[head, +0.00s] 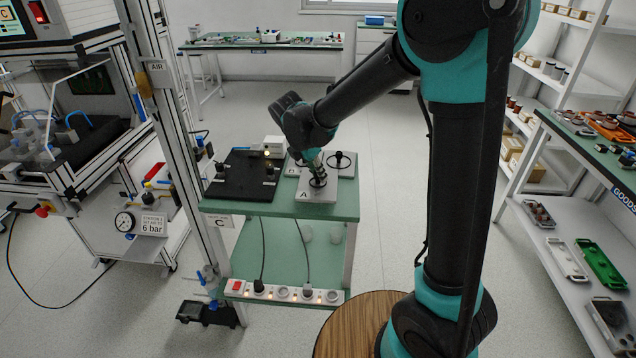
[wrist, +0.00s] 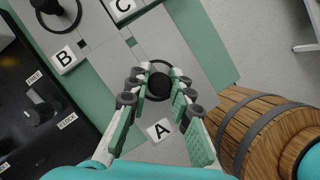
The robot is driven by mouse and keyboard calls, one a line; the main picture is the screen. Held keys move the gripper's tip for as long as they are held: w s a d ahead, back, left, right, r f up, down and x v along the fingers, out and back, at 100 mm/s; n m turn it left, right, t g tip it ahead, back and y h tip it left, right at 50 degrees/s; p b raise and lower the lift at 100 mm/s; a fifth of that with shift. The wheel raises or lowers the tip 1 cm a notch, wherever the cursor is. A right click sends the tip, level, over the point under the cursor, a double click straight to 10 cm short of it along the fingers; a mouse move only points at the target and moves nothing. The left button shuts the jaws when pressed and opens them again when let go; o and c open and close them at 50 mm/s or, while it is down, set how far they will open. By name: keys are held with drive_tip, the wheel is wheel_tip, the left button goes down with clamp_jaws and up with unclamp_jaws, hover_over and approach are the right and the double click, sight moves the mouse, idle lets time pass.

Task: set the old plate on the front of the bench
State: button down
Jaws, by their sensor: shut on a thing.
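A grey plate marked A (head: 308,197) lies at the front right of the green bench (head: 340,211); it also shows in the wrist view (wrist: 181,133). I take it to be the old plate, but nothing marks it as old. My gripper (head: 317,178) points down over it. In the wrist view, the fingers (wrist: 158,85) are closed around the black round knob (wrist: 158,84) over the plate. The knob is partly hidden by the fingers. I cannot tell whether the plate is lifted or resting.
A black board (head: 237,188) with a FREE/LOCK lever (wrist: 38,112) fills the bench's left. A power strip with cables (head: 283,293) runs below. A wooden barrel (wrist: 262,135) stands close right.

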sight(316, 179)
drive_tip(key=shift+f, duration=1.85)
drive_tip(key=c, duration=1.3)
unclamp_jaws()
drive_tip(key=shift+f, duration=0.1)
drive_tip(key=shift+c, duration=0.2)
drive_tip(key=v, duration=1.2)
